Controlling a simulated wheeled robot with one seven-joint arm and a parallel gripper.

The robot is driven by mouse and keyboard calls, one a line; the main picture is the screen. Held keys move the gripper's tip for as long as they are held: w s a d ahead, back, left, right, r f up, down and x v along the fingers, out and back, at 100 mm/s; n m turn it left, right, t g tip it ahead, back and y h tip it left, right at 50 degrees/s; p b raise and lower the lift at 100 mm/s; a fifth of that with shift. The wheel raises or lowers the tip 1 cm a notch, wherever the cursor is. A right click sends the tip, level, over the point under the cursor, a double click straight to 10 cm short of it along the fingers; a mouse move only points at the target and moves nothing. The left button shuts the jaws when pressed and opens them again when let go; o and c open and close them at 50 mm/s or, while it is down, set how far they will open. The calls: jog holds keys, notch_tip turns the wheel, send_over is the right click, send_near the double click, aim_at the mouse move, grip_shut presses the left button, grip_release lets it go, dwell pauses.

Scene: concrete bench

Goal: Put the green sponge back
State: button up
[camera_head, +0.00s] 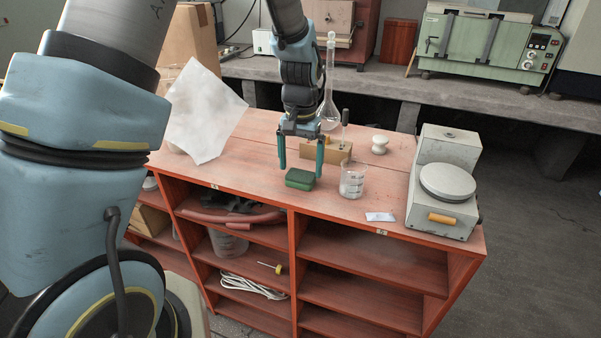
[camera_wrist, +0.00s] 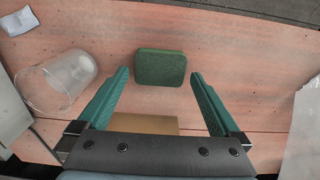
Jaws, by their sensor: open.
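The green sponge (camera_head: 300,179) lies flat on the red-brown wooden bench top near its front edge. In the wrist view the sponge (camera_wrist: 160,68) sits ahead of and between the two fingertips, clear of both. My gripper (camera_head: 301,172) is open and empty, with its teal fingers pointing down just behind and above the sponge. The fingers also show in the wrist view (camera_wrist: 160,75), spread wide on either side.
A glass beaker (camera_head: 352,182) stands just right of the gripper. A wooden block (camera_head: 338,154) and a flask (camera_head: 329,110) are behind it. A scale (camera_head: 447,182) stands at the right end, a white sheet (camera_head: 205,112) at the left. A small white packet (camera_head: 380,217) lies near the front edge.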

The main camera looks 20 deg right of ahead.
aim_at(301, 175)
notch_tip(301, 175, up, 10)
jog(key=f+b, duration=0.1)
jog(key=b, duration=0.1)
jog(key=w+a+n, duration=0.2)
jog(key=a+n, duration=0.1)
jog(key=a, duration=1.2)
jog(key=s+a+f+n, duration=0.1)
jog(key=s+a+n, duration=0.1)
jog(key=a, duration=0.5)
jog(key=s+a+f+n+t, duration=0.1)
jog(key=s+a, duration=0.3)
jog(key=a, duration=0.4)
jog(key=shift+f+n+t, duration=0.3)
jog(key=shift+f+n, duration=0.25)
jog(key=shift+n, duration=0.15)
